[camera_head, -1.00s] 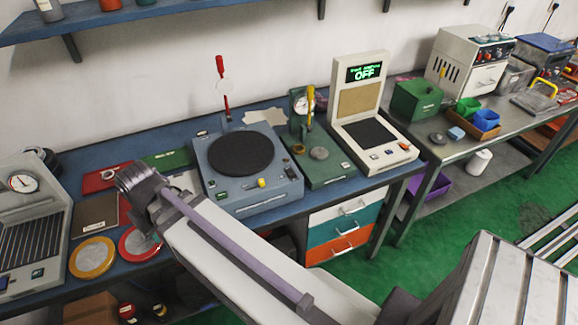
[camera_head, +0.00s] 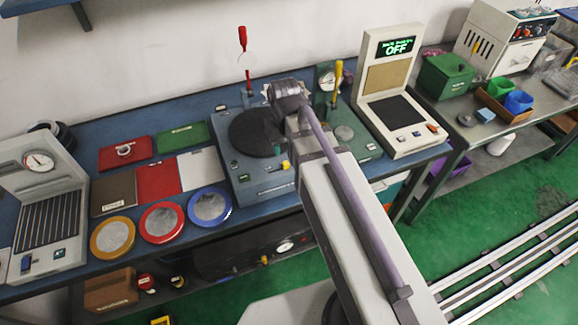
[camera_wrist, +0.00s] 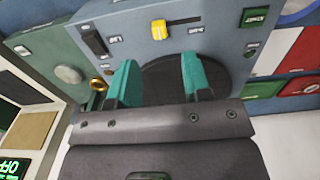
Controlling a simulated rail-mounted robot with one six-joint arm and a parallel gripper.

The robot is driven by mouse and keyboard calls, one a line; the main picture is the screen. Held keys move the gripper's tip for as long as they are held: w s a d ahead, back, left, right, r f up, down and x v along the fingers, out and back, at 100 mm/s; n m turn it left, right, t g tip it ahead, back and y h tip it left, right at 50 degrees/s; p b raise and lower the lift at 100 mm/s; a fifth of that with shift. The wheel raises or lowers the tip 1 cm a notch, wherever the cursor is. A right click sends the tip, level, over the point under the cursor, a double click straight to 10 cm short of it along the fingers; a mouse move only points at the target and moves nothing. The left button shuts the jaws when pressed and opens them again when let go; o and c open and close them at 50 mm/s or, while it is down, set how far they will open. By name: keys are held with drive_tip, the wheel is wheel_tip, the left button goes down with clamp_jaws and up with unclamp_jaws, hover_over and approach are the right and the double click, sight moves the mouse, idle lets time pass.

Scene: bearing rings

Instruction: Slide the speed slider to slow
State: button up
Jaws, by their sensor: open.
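The speed slider has a yellow knob (camera_wrist: 159,29) on the front face of a blue-grey machine (camera_wrist: 222,38). In the wrist view the knob sits at the left end of a short dark slot. The small labels around it are too blurred to read. The knob also shows in the head view (camera_head: 285,164), on the machine (camera_head: 262,188). My gripper (camera_wrist: 160,66) is open and empty, its two teal fingers apart over the machine's dark round disc (camera_wrist: 170,80). The knob lies just beyond the fingertips, apart from them. In the head view my arm hides the fingers.
A green device (camera_head: 343,133) stands close to the right of the machine, then a console (camera_head: 385,85) reading OFF. Coloured plates and round dishes (camera_head: 209,206) lie to the left. The machine also carries a green button (camera_wrist: 255,17) and a dark switch (camera_wrist: 95,42).

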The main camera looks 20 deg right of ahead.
sight(286, 163)
wheel_tip(286, 163, down, 7)
drive_tip(key=b, duration=0.5)
drive_tip(key=shift+f+b, duration=0.2)
drive_tip(key=shift+b, duration=0.15)
drive_tip(key=shift+r, duration=0.1)
clamp_jaws()
